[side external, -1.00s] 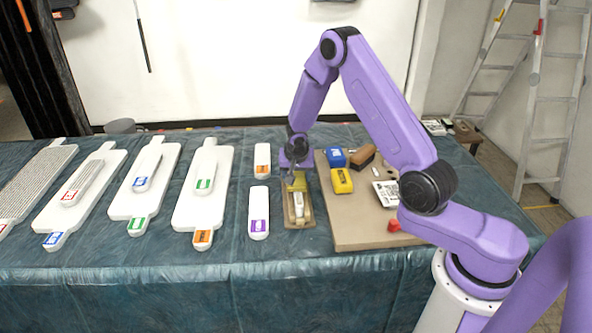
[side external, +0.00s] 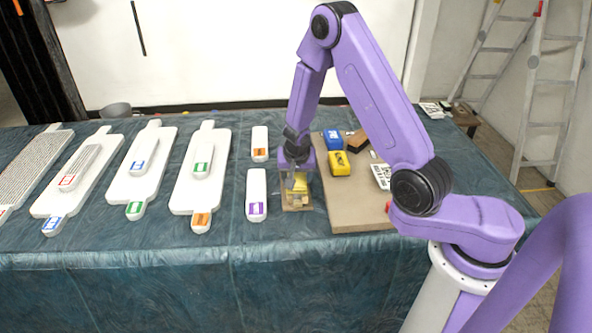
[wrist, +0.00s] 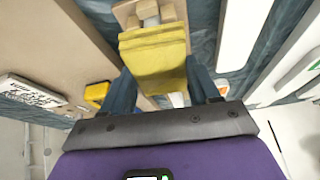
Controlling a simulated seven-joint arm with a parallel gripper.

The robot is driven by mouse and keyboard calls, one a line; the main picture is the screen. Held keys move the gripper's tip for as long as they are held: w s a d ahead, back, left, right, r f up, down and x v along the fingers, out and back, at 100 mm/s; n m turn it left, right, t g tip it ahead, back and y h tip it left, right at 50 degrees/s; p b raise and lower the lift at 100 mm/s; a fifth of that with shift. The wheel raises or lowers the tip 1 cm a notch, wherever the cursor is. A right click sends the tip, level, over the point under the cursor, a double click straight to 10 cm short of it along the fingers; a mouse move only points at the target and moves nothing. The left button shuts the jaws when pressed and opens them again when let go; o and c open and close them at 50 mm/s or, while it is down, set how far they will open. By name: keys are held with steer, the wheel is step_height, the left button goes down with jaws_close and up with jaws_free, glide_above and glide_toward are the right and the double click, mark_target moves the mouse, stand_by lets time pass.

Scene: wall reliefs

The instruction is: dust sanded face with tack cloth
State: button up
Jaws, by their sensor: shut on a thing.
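The yellow tack cloth (wrist: 153,62) is folded and held between the fingers of my gripper (wrist: 163,85). In the side view my gripper (side external: 298,178) points down over a small tan wooden panel (side external: 297,207), with the yellow cloth low between the fingers. In the wrist view the panel's tan edge (wrist: 123,14) and a pale raised shape (wrist: 148,9) show beyond the cloth. The cloth covers most of the face from above. I cannot tell how firmly it touches the face.
A tan board (side external: 345,212) on the right carries a blue block (side external: 333,139), a yellow block (side external: 339,163), a brown block (side external: 357,140) and a printed card (side external: 382,176). White pieces with coloured labels, including a purple-labelled one (side external: 256,190), lie to the left.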

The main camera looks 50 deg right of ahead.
steer(key=shift+s+a, duration=0.5)
steer(key=shift+w+d, duration=7.55)
steer(key=shift+d, duration=0.05)
step_height(320, 180, up, 8)
steer(key=shift+a, duration=0.1)
